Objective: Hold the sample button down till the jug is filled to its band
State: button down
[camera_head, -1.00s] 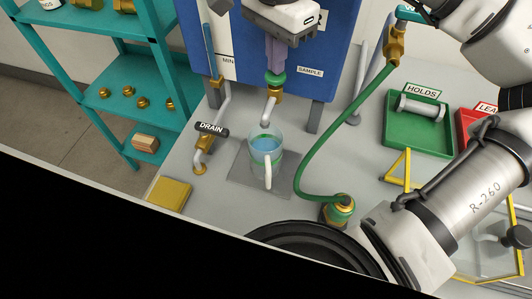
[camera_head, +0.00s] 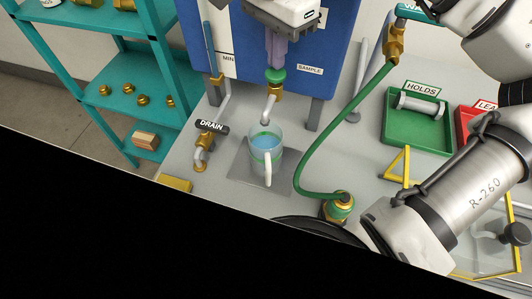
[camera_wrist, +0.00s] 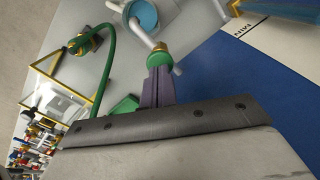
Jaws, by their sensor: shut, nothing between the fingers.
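The clear jug (camera_head: 251,145) stands upright on a grey plate under the sample spout (camera_head: 268,108). It holds light blue water, and a green band shows on its wall. I cannot tell exactly how the water level sits against the band. The green sample button (camera_head: 276,76) sits on top of the brass fitting above the spout. My gripper (camera_head: 275,64) is shut and empty, pointing down with its fingertips at the button, seemingly touching it. In the wrist view the fingers (camera_wrist: 160,80) meet the green button (camera_wrist: 159,60), and part of the jug (camera_wrist: 143,14) shows beyond.
A drain tap (camera_head: 203,150) stands left of the jug. A green hose (camera_head: 318,148) curves down to a brass fitting at the right. A green tray (camera_head: 415,132) marked HOLDS lies farther right, beside a red tray (camera_head: 468,130). A blue panel (camera_head: 340,45) stands behind.

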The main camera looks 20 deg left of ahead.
jog(key=shift+f+b, duration=0.85)
jog(key=shift+f, duration=0.3)
jog(key=shift+r, duration=0.1)
jog(key=shift+r+p, duration=0.9)
jog(key=shift+r, duration=0.25)
jog(key=shift+r, duration=0.1)
notch_tip(320, 180, up, 5)
jog(key=p, duration=0.3)
jog(key=shift+p, duration=0.35)
jog(key=shift+s, duration=0.1)
